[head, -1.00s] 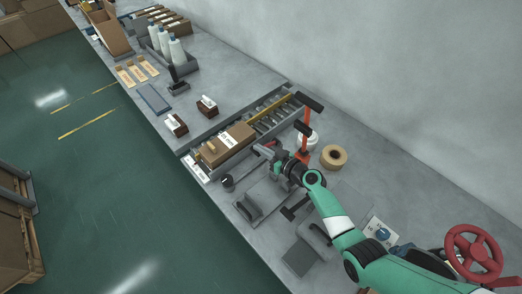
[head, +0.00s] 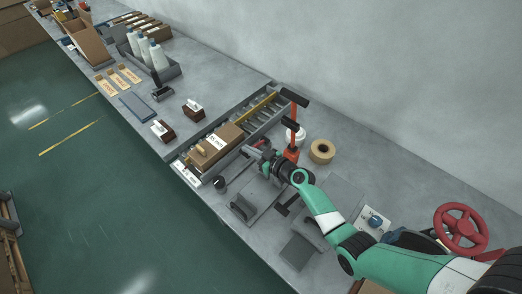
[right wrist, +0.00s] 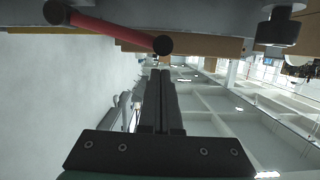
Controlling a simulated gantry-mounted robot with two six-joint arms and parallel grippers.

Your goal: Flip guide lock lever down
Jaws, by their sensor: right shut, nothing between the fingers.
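A red rod-like lever (right wrist: 115,33) with black round ends crosses the top left of the right wrist view. My right gripper (right wrist: 160,72) is shut and empty, its fingertips just below the lever's right black end; I cannot tell whether they touch. In the head view my right gripper (head: 257,152) is beside the roller conveyor, near its front right end, and hides what is around its tips. An orange upright lever (head: 293,130) with black handles stands just behind it; I cannot tell which lever is the guide lock. My left gripper is not in view.
A brown carton (head: 215,147) lies on the conveyor (head: 262,107), along a yellow rail. A tape roll (head: 322,151) and a white round container stand behind my right arm. A black knob (head: 218,183) and grey plates are in front. A red handwheel (head: 460,227) is at right.

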